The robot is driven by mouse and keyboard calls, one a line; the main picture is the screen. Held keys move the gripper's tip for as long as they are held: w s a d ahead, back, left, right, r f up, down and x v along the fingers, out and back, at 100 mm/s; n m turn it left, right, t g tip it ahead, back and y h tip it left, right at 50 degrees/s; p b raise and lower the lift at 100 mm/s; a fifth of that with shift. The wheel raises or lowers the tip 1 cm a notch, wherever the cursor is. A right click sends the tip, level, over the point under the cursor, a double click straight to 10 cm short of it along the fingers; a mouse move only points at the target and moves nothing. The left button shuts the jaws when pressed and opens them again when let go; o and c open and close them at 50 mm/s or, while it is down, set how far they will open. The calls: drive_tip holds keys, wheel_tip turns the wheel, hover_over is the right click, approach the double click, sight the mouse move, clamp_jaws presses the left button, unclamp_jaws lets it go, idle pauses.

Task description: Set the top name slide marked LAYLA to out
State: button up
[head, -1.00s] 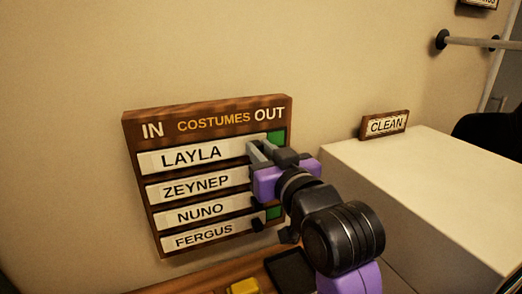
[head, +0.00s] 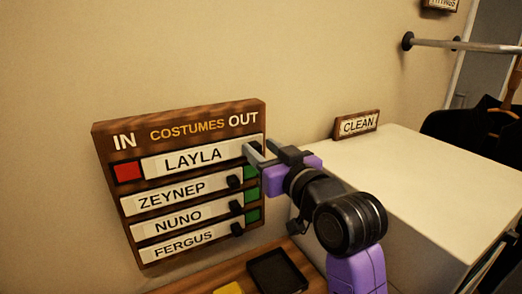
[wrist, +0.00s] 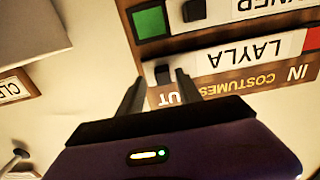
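The brown COSTUMES board (head: 187,113) hangs on the wall, with IN at its left and OUT at its right. The white LAYLA slide (head: 193,158) sits at the right end of the top row, and a red patch (head: 128,171) shows at its left. My gripper (head: 260,153) is at the slide's right end. In the wrist view the board is upside down, and the black LAYLA knob (wrist: 163,73) lies between my gripper's parted fingers (wrist: 159,82), nearer the right one. The fingers look open; contact is unclear. In the head view they mostly hide the knob.
Below are the ZEYNEP (head: 172,195), NUNO (head: 178,220) and FERGUS (head: 176,246) slides, their knobs close under my gripper. A white box (head: 430,185) with a CLEAN sign (head: 357,124) stands at the right. A black tray (head: 277,271) lies on the wooden surface below.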

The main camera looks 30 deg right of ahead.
drive_tip(key=s+b, duration=0.1)
drive_tip(key=s, duration=0.7)
drive_tip(key=shift+w, duration=0.1)
idle(0.4)
wheel_tip(320, 180, up, 4)
drive_tip(key=r+t+h, duration=0.1)
drive_tip(key=t, duration=0.1)
drive_tip(key=s+a+f+g, duration=0.2)
drive_tip(key=s+a+f, duration=0.1)
drive_tip(key=s+f, duration=1.3)
drive_tip(key=s+a+f+g+y, duration=0.1)
drive_tip(key=s+a+f+g, duration=0.2)
drive_tip(key=s+f, duration=1.4)
drive_tip(key=s, duration=0.2)
drive_tip(key=shift+s, duration=0.35)
